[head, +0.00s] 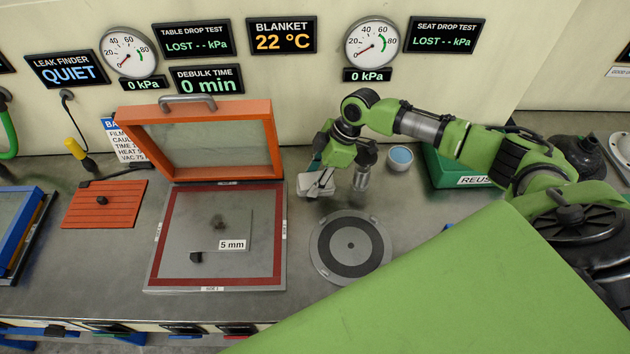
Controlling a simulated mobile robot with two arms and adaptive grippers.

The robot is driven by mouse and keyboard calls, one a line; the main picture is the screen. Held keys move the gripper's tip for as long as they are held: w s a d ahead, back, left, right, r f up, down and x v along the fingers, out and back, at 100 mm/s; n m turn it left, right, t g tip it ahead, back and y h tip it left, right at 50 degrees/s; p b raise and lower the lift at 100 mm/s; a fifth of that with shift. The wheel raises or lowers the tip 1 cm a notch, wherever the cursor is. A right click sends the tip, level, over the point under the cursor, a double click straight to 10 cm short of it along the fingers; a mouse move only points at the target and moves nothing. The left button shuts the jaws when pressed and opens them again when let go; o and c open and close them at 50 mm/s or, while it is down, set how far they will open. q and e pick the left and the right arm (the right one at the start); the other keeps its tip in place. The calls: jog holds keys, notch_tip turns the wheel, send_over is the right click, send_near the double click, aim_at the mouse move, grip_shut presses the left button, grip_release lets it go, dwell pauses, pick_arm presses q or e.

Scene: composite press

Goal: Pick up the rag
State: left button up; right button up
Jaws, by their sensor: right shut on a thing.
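The rag (316,185) looks like a small pale grey folded cloth, in the middle of the head view, just right of the open orange-framed lid. My right gripper (325,176) reaches in from the right and is shut on the rag. Its fingers and green body hide part of the cloth. I cannot tell whether the rag touches the bench or is just above it. My left gripper is not in view.
The orange-framed lid (272,131) stands open behind a red-bordered plate (283,238). A round grey disc (316,243) lies in front of the gripper. A cup with blue contents (400,156) and a green bin (440,170) stand to the right. An orange ribbed mat (120,212) lies left.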

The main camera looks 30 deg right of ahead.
jog(key=shift+r, duration=0.1)
jog(key=shift+r+b, duration=0.6)
jog(key=shift+w+r+b, duration=0.1)
jog(key=shift+r+b, duration=0.3)
jog(key=shift+r, duration=0.2)
jog(key=s+a+r+b, duration=0.3)
jog(key=s+r, duration=0.7)
jog(key=s, duration=0.4)
jog(key=shift+r, duration=0.25)
jog(key=shift+o, duration=0.6)
jog(key=shift+w, duration=0.1)
